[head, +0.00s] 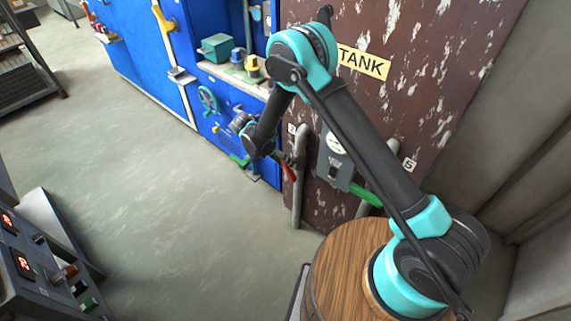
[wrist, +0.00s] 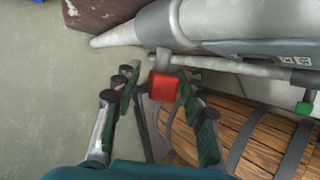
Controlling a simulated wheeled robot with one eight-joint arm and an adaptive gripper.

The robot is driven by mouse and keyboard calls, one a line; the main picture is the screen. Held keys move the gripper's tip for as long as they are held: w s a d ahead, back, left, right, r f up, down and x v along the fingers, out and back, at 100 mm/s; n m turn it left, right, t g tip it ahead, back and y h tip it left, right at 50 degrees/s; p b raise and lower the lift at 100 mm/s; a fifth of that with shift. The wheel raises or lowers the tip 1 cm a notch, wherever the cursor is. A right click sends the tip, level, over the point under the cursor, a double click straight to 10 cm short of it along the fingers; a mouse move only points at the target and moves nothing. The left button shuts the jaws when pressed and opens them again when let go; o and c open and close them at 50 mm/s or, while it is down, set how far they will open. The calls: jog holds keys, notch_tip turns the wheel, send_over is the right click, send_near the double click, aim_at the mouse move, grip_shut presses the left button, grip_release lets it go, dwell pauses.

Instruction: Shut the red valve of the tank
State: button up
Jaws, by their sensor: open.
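The tank (head: 430,75) is a rusty brown panel with a yellow TANK label (head: 363,62). Its red valve handle (head: 289,172) is low on the panel, by a vertical grey pipe (head: 299,195). My gripper (head: 274,157) is at this handle in the head view, its fingers small and partly hidden by my arm. In the wrist view my gripper (wrist: 157,78) is open. The red handle (wrist: 164,87) shows end-on between the two fingers, with a visible gap on each side. I cannot tell how deep it sits between them.
A green handle (head: 365,195) is on the right of the grey gauge box (head: 335,160); it shows in the wrist view (wrist: 305,108). A control console (head: 40,265) is at lower left. The floor between is clear.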

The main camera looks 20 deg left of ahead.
jog(key=v, duration=1.2)
